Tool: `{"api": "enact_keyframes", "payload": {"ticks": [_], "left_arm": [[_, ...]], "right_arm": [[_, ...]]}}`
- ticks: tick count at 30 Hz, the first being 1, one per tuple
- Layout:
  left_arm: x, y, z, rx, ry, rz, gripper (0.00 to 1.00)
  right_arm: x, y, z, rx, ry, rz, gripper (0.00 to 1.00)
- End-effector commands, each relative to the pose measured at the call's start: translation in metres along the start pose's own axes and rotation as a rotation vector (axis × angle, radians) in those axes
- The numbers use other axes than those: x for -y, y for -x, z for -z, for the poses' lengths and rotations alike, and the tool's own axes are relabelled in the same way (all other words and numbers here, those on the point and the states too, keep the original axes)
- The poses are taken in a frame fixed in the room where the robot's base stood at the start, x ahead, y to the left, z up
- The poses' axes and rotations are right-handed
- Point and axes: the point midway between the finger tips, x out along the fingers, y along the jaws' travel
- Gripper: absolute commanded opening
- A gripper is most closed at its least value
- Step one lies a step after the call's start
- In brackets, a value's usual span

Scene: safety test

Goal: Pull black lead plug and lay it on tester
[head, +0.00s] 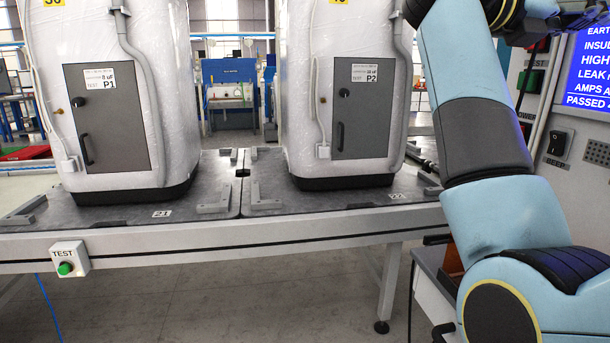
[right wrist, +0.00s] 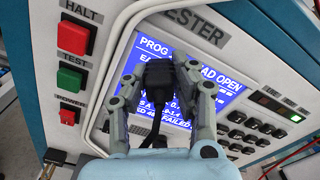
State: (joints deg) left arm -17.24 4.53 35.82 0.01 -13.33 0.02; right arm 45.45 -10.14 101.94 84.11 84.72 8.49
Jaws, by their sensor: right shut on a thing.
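The black lead plug (right wrist: 158,76) is between the fingers of my right gripper (right wrist: 159,66), in front of the tester's blue screen. The gripper is shut on it, and a short length of dark lead shows below the plug. Whether the plug touches the tester cannot be told. The tester (head: 570,128) is a grey panel at the right of the head view. It also shows in the right wrist view (right wrist: 262,78), with its screen partly hidden by the gripper and plug. My right arm reaches up along the right side of the head view. My left gripper is out of view.
Red HALT (right wrist: 78,36), green TEST (right wrist: 70,79) and red POWER (right wrist: 67,116) buttons sit left of the screen. Two wrapped white units, P1 (head: 105,115) and P2 (head: 365,110), stand on a grey bench (head: 275,195).

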Motion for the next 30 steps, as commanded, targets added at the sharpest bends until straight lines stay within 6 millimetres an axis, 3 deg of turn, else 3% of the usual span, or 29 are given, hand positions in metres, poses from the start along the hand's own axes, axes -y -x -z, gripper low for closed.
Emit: {"api": "enact_keyframes", "payload": {"ticks": [5,16,30], "left_arm": [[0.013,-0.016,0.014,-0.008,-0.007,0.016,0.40],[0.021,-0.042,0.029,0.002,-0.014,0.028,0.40],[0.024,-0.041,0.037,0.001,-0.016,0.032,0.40]], "right_arm": [[-0.004,0.000,0.004,0.000,-0.120,0.000,0.00],[-0.004,0.000,0.005,0.002,-0.396,0.000,0.00],[0.002,0.000,-0.002,0.003,-0.481,0.000,0.00]]}}
